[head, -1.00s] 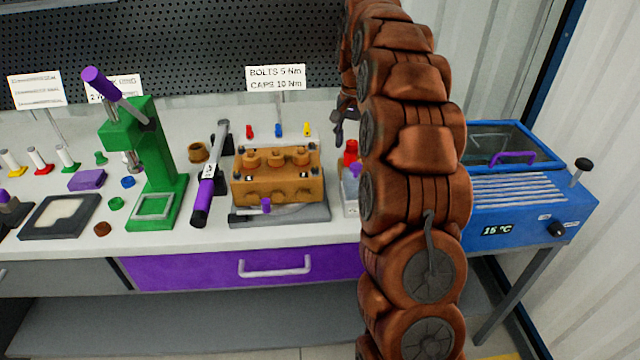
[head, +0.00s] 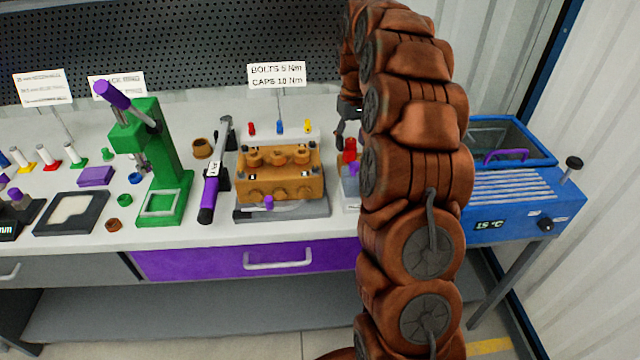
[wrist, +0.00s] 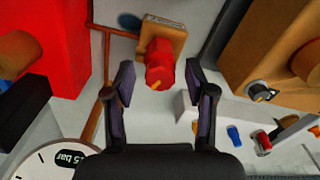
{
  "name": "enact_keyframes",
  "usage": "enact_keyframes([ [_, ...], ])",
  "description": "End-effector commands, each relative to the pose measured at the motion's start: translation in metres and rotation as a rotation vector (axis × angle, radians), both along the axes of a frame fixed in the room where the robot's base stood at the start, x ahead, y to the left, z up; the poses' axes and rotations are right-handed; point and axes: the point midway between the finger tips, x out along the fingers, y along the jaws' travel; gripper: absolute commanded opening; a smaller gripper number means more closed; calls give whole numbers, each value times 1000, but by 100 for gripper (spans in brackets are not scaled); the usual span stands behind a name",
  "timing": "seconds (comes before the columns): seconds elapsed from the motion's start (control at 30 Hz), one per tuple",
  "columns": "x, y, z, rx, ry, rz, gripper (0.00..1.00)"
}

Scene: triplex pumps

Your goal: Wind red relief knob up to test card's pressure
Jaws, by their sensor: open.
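The red relief knob (wrist: 159,66) is in the wrist view, in front of a tan block with a small label, with a small orange mark on its end. My gripper (wrist: 160,75) is open, with one dark finger on each side of the knob and gaps between. A round gauge (wrist: 62,160) shows a partly cut-off bar reading ending in 5. I cannot make out a test card's pressure.
A brown pump block (head: 278,172) stands left of my arm, beside a purple-handled wrench (head: 211,182) and a green press (head: 165,165). A blue bath (head: 520,205) is at right. In the wrist view, a red body (wrist: 45,40) and copper pipe (wrist: 104,70) lie left.

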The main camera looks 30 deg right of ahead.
Motion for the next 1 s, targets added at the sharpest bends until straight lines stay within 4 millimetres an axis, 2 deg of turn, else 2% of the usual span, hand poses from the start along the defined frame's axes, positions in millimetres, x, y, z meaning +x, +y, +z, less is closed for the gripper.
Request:
enact_keyframes([
  [0.6,0,0,5,2,3,540,55],
  [1.0,1,-1,4,-3,0,813,55],
])
